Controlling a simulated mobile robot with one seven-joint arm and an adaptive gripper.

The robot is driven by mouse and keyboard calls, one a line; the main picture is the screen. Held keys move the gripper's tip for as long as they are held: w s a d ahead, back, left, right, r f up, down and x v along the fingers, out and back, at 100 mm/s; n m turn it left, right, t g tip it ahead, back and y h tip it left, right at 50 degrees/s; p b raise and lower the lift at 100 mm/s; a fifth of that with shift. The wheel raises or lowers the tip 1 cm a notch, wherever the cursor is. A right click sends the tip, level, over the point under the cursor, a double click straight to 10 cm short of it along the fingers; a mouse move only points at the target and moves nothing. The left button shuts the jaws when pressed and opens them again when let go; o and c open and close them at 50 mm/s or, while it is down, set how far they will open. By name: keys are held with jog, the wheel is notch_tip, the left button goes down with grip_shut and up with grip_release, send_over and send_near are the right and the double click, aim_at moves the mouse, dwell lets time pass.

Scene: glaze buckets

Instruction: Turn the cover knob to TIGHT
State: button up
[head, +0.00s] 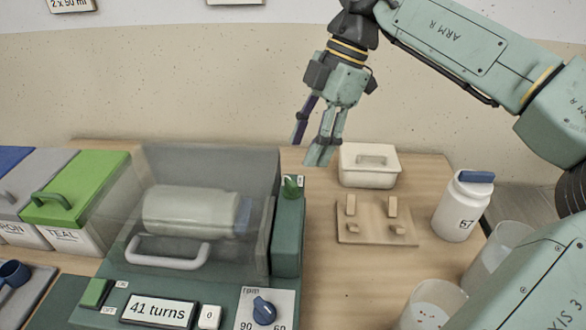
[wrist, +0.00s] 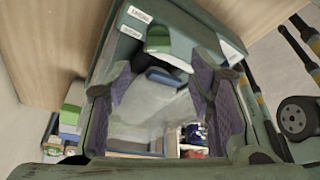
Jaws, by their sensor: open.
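The green cover knob (head: 291,187) sits on top of the dark green post at the right of the machine, beside the clear cover (head: 225,165). It shows in the wrist view (wrist: 158,38) just beyond the fingers, with small white labels beside it whose words I cannot read surely. I cannot tell which label the knob points to. The cover is down over a pale jar (head: 190,210) with a blue lid. My gripper (head: 309,150) is open and empty, above and slightly behind the knob, apart from it. Its purple-padded fingers show in the wrist view (wrist: 162,80).
The counter panel (head: 160,311) reads 41 turns; a blue rpm dial (head: 264,310) is beside it. Green-lidded and other buckets stand left. A white lidded box (head: 369,165), wooden rack (head: 377,222) and white bottle (head: 463,205) stand right. Bare table lies between post and rack.

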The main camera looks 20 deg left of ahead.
aim_at(292, 181)
jog(key=p+x, duration=0.1)
jog(key=x, duration=0.6)
jog(key=shift+a+f, duration=0.1)
jog(key=shift+f, duration=0.05)
jog(key=shift+c, duration=0.3)
grip_shut()
